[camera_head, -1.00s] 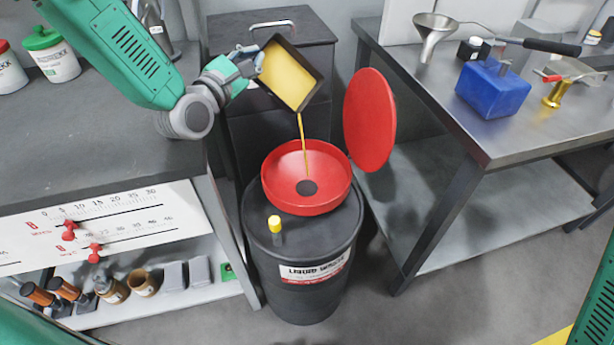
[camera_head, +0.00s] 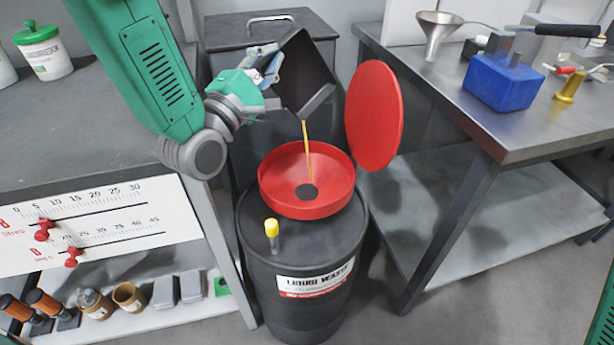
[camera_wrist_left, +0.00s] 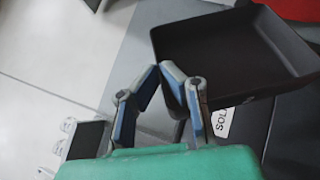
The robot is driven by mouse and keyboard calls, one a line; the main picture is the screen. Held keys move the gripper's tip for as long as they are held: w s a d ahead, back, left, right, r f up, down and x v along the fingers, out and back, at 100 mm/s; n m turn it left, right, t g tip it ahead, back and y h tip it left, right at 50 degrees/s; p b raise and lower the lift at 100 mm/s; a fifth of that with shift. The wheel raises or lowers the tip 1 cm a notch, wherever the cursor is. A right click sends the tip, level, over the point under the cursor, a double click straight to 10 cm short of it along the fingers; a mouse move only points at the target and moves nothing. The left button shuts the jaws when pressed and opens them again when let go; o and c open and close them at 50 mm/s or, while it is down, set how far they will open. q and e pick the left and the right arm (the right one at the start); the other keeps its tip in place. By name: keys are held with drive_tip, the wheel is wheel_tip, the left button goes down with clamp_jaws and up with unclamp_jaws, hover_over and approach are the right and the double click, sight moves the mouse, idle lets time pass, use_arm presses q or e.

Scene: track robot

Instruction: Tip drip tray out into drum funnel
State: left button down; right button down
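The black drip tray (camera_head: 305,72) is tipped steeply above the red funnel (camera_head: 330,194). A thin yellow stream (camera_head: 306,140) runs from its lower edge into the funnel, near the dark drain hole. The funnel sits on the dark drum (camera_head: 300,250), its round red lid (camera_head: 374,115) standing open at the right. My left gripper (camera_head: 272,66) is at the tray's left side. In the left wrist view its fingers (camera_wrist_left: 172,80) are closed together at the edge of the tray (camera_wrist_left: 235,60), whose visible inside looks empty. My right gripper is not in view.
A metal bench (camera_head: 450,120) on the right holds a steel funnel (camera_head: 437,32) and a blue block (camera_head: 503,84). A left bench (camera_head: 90,120) has a white, green-lidded tub (camera_head: 45,54). A yellow-topped indicator (camera_head: 271,229) stands on the drum. A dark cabinet (camera_head: 235,32) is behind.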

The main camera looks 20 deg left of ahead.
use_arm(q)
drive_tip(key=shift+w+a+f+n+g+y+p, duration=1.2)
drive_tip(key=shift+w+a+n+p, duration=1.5)
drive_tip(key=shift+a, duration=0.5)
drive_tip(key=w+a+r+n+g+p, duration=0.2)
drive_tip(key=a+r+n+p, duration=0.15)
drive_tip(key=r+p, duration=1.05)
drive_tip(key=w+a+f+n+g+b, duration=0.1)
drive_tip(key=w+a+f+n+b, duration=0.1)
drive_tip(key=w+a+f+n+g+h+b, duration=0.1)
drive_tip(key=w+a+f, duration=0.1)
drive_tip(key=a+f, duration=0.1)
drive_tip(key=shift+w+a+f+n+g+b, duration=0.1)
drive_tip(key=shift+w+f+n+g+b, duration=0.25)
drive_tip(key=shift+w+g+b, duration=0.05)
drive_tip(key=shift+w+a, duration=0.2)
drive_tip(key=shift+w+a+r+n+g+h, duration=0.3)
drive_tip(key=shift+w+a+n+g, duration=0.15)
drive_tip(key=shift+n, duration=0.15)
drive_tip(key=shift+a, duration=0.15)
